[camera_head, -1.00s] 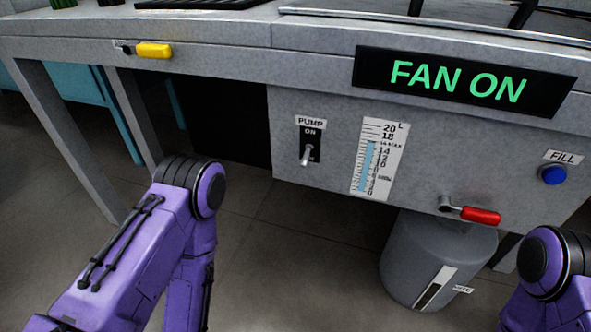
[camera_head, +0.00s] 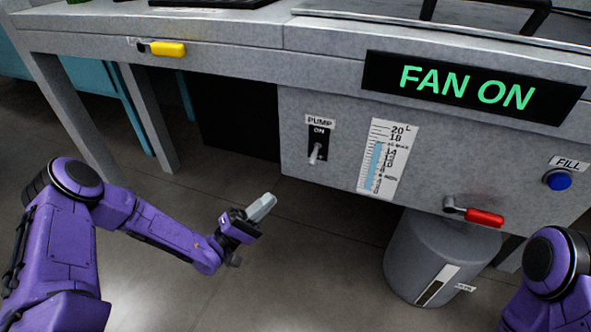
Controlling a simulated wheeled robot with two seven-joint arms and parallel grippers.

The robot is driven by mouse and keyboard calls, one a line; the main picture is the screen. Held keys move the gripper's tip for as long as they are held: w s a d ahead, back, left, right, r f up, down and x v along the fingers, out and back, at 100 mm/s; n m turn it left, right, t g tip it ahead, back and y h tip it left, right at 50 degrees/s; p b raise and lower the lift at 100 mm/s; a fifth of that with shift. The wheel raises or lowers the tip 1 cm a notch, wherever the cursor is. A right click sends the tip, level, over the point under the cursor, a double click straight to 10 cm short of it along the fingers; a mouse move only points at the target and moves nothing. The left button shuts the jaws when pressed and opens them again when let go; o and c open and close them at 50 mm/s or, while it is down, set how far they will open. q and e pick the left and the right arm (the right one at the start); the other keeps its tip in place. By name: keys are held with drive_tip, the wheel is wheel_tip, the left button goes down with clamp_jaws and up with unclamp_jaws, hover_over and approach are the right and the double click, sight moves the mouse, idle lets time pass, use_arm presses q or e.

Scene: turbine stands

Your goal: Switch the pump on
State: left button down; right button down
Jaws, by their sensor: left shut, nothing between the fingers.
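The pump switch (camera_head: 316,151) is a small metal toggle on a black plate on the grey front panel, under a "PUMP" label (camera_head: 320,121). "ON" is printed at the top of the plate, and the lever points down, away from it. My left gripper (camera_head: 262,207) is shut and empty. It is below and to the left of the switch, apart from it, with its pale fingers pointing up and right. My right arm (camera_head: 555,275) shows only in part at the lower right; its gripper is out of view.
A gauge (camera_head: 383,160) is right of the switch. A red-handled valve (camera_head: 484,217), a blue FILL button (camera_head: 558,180) and a grey tank (camera_head: 435,258) are farther right. A yellow handle (camera_head: 167,49) is upper left. The "FAN ON" display (camera_head: 470,87) is lit. Floor before the panel is clear.

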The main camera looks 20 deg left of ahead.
use_arm(q)
drive_tip(key=r+m+h, duration=0.1)
drive_tip(key=s+a+g+h, duration=0.1)
drive_tip(key=a+r+m+g+h, duration=0.1)
drive_tip(key=h, duration=0.1)
drive_tip(key=shift+s+a+r+m, duration=0.15)
drive_tip(key=shift+s+r+m, duration=0.15)
approach(311, 158)
drive_tip(key=x, duration=0.3)
drive_tip(key=w+x, duration=0.1)
drive_tip(key=x, duration=0.1)
drive_tip(key=shift+w+f, duration=0.15)
